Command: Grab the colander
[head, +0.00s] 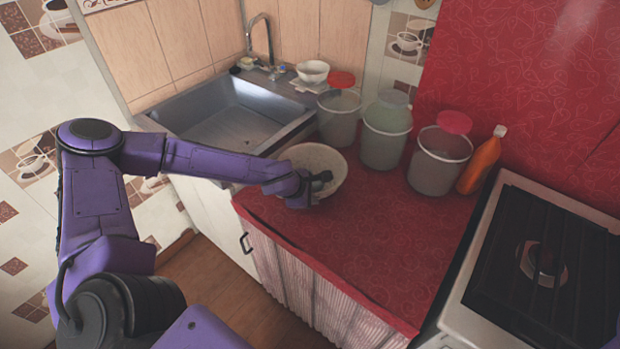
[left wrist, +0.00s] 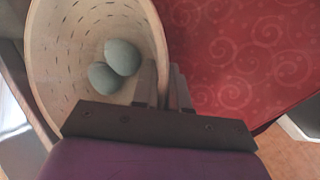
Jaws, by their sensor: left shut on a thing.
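The colander (head: 333,163) is a pale, wide bowl on the red counter beside the sink. In the left wrist view the colander (left wrist: 64,60) shows rows of small slots, and two grey-green egg-shaped things (left wrist: 112,66) lie inside it. My left gripper (head: 322,180) is at the colander's near rim. In the left wrist view my left gripper (left wrist: 166,88) has its fingers on both sides of the rim, shut on the wall. Whether the colander touches the counter cannot be told. My right gripper is not in view.
Several buckets with lids, such as the nearest grey one (head: 439,160), stand behind and right of the colander. An orange bottle (head: 480,164) and a stove (head: 540,260) are farther right. The sink (head: 235,115) is left. The red counter (head: 370,240) in front is clear.

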